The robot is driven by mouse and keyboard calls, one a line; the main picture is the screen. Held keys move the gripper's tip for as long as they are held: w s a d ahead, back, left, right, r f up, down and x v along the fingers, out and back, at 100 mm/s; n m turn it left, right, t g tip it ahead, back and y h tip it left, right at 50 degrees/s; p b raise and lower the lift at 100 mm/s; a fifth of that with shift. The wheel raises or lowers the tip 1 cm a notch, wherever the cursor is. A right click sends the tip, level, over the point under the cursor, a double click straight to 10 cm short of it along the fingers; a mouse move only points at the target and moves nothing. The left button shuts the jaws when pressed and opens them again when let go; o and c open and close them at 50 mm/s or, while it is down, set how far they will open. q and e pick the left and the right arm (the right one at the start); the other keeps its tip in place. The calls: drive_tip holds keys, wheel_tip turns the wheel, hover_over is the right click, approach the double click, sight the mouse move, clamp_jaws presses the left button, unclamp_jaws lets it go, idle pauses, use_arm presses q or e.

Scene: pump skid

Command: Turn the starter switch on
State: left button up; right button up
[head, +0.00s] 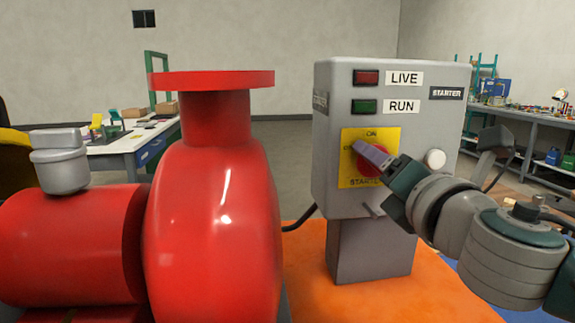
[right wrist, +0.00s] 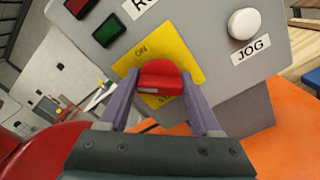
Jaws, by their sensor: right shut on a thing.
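The grey starter box (head: 338,140) stands on a post at centre right in the head view. On its front a yellow plate marked ON carries the red starter switch knob (right wrist: 160,76), seen close in the right wrist view. My right gripper (head: 368,157) reaches in from the right, and its two fingers are shut on either side of the knob. The knob's ridge lies roughly level across the wrist picture. Above it are the LIVE lamp (head: 367,77), dark red, and the RUN lamp (head: 364,106), dark green. My left gripper is out of view.
A large red pump (head: 212,220) with a flanged top stands close to the left of the box. A white JOG button (right wrist: 243,23) sits beside the switch. The orange skid base (head: 320,295) lies below. Workbenches stand farther back on both sides.

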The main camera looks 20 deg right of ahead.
drive_tip(key=m+b, duration=0.1)
drive_tip(key=m, duration=0.3)
drive_tip(key=shift+f+m, duration=0.1)
drive_tip(key=shift+m, duration=0.3)
drive_tip(key=m, duration=0.4)
drive_tip(key=shift+m, duration=0.4)
drive_tip(key=o, duration=1.4)
